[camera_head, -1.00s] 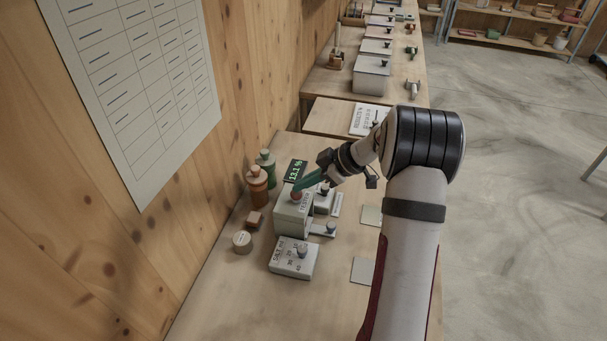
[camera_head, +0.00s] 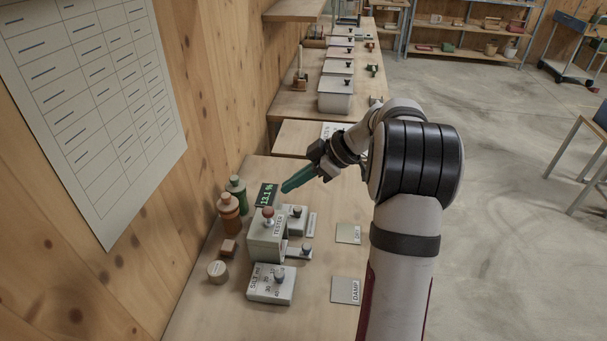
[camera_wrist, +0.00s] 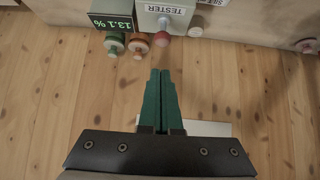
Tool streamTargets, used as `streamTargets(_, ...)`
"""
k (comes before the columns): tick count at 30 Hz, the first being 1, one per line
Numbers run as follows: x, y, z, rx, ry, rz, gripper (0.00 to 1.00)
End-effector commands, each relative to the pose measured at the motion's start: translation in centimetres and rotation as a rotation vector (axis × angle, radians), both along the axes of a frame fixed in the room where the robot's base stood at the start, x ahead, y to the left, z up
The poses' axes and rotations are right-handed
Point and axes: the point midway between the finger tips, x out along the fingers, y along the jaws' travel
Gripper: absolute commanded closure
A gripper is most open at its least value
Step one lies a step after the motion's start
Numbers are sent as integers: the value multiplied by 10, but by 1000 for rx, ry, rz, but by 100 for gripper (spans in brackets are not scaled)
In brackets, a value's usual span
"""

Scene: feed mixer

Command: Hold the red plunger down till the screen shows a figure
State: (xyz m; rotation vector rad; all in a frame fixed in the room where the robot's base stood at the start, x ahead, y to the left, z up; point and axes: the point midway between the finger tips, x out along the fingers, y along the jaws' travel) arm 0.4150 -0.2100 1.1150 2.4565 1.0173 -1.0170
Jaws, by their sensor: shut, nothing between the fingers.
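The tester (camera_head: 265,241) is a pale box on the bench, labelled TESTER. The red plunger (camera_head: 268,212) stands up on its top, with nothing touching it. The small dark screen (camera_head: 267,195) behind it reads 13.1 % in green figures. The wrist view also shows the screen (camera_wrist: 110,24), the tester (camera_wrist: 165,12) and the plunger (camera_wrist: 165,30) along its top edge. My gripper (camera_head: 285,188) has green fingers, which are together and empty. It is in the air above and to the right of the plunger. In the wrist view the fingertips (camera_wrist: 160,72) point toward the tester, apart from it.
An orange bottle (camera_head: 229,212) and a green bottle (camera_head: 238,192) stand left of the tester. A SILT box with a knob (camera_head: 270,284) sits in front. Two flat pads lie to the right, one marked DAMP (camera_head: 346,290). Bare bench lies between.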

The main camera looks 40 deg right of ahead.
Motion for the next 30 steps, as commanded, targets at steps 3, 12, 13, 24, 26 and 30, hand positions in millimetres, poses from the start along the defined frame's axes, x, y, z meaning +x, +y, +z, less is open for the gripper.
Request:
streamTargets(3,-11,-11,16,-1,-2,-4,100)
streamTargets(12,-20,-20,29,0,-2,-1,100)
streamTargets(13,-20,-20,29,0,-1,-1,100)
streamTargets(24,-20,-13,31,7,15,-6,100)
streamTargets(26,-23,11,36,32,81,-29,100)
streamTargets(30,-69,127,49,99,455,-221,100)
